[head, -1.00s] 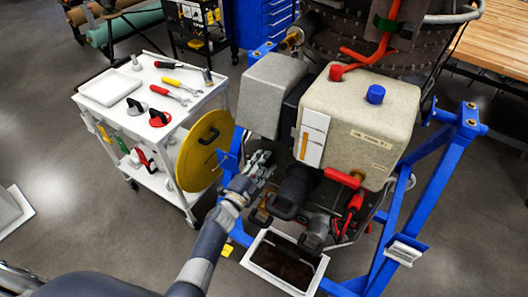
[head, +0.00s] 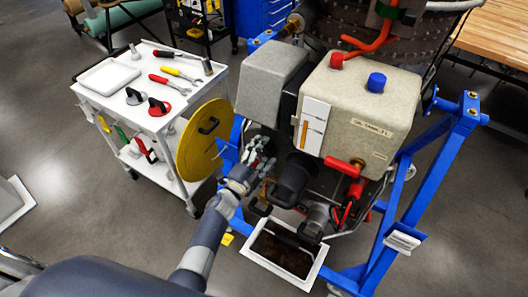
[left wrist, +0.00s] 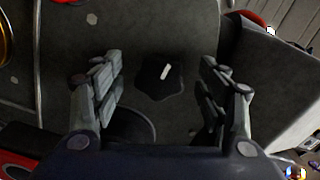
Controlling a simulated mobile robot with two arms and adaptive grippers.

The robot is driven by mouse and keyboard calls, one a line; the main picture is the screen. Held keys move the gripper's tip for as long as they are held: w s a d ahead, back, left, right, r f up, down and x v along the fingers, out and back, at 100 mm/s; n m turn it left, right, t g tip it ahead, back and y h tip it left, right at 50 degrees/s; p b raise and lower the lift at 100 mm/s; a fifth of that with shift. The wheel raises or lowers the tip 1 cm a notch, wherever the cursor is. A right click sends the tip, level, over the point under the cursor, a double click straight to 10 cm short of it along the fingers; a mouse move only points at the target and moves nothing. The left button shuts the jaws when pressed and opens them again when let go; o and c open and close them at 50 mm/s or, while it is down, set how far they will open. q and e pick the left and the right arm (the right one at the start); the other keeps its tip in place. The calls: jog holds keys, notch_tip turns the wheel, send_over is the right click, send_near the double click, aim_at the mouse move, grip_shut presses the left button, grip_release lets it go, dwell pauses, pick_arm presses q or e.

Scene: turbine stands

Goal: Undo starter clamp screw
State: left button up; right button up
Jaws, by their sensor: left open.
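A black lobed knob (left wrist: 158,78) with a white mark, probably the clamp screw, shows in the left wrist view against a dark grey surface. My left gripper (left wrist: 161,70) is open, with one finger on each side of the knob and a visible gap on both sides. In the head view my left gripper (head: 260,154) is at the left side of the engine, below the grey box and left of the black cylindrical starter (head: 291,182). I cannot make out the knob in the head view. My right gripper is not in view.
The blue stand (head: 444,180) frames the engine. A beige tank (head: 375,110) and a grey box (head: 270,85) sit above my gripper. A yellow disc (head: 205,150) stands close on the left, by a white tool cart (head: 185,118). A white drip tray (head: 254,268) lies below.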

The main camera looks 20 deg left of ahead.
aim_at(264, 152)
pick_arm(q)
jog(key=shift+s, duration=0.1)
jog(key=shift+p+v, duration=0.6)
jog(key=shift+v, duration=0.4)
jog(key=shift+p+v, duration=0.45)
jog(key=shift+v, duration=0.95)
jog(key=shift+a, duration=0.1)
